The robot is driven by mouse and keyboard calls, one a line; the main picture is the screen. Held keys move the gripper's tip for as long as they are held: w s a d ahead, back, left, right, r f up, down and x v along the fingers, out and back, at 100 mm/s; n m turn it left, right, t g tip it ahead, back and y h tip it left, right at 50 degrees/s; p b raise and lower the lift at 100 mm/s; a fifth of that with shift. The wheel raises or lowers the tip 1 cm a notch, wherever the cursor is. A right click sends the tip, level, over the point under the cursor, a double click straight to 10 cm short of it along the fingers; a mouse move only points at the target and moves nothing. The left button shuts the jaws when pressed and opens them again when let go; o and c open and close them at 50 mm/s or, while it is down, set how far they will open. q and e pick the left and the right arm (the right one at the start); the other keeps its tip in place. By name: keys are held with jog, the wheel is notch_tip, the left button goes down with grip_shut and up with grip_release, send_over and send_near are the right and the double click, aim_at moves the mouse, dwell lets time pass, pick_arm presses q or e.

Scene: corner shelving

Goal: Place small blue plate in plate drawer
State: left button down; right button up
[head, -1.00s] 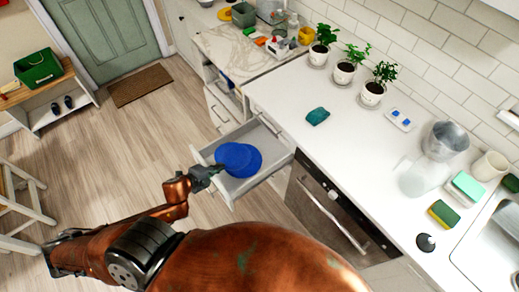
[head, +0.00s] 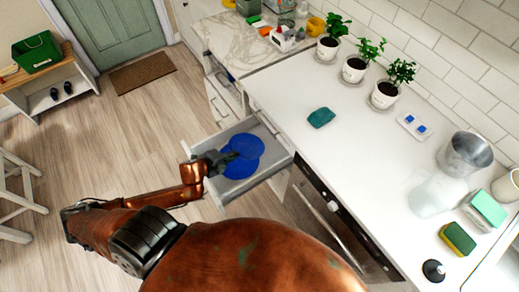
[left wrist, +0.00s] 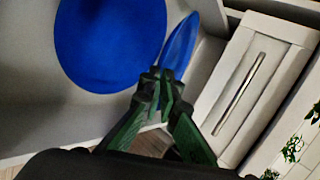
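The small blue plate (head: 248,146) is pinched at its edge by my left gripper (head: 223,157), over the open plate drawer (head: 270,163). In the left wrist view the small blue plate (left wrist: 181,45) shows nearly edge-on between the shut fingers (left wrist: 163,88). A second, larger-looking blue plate (head: 238,169) lies in the drawer. In the left wrist view this second blue plate (left wrist: 110,45) lies flat on the drawer floor, left of the fingers. I cannot tell whether the held plate touches the drawer or the other plate. My right gripper is not in view.
The white counter (head: 290,95) stands beside the drawer, with a teal cloth (head: 321,117) and potted plants (head: 384,92) on it. A dark oven front (head: 330,215) is right of the drawer. Open wooden floor (head: 130,140) lies left of it.

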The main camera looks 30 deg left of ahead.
pick_arm(q)
jog(key=b, duration=0.2)
send_over(259, 149)
jog(key=w, duration=0.2)
jog(key=shift+f, duration=0.75)
notch_tip(259, 149, down, 5)
jog(key=shift+a+f+b, duration=0.1)
jog(key=shift+f+b, duration=0.1)
jog(key=shift+b, duration=0.8)
jog(key=shift+w+f, duration=0.1)
jog(key=shift+f, duration=0.1)
jog(key=shift+r, duration=0.1)
jog(key=c, duration=2.2)
grip_release()
jog(key=shift+o, duration=0.2)
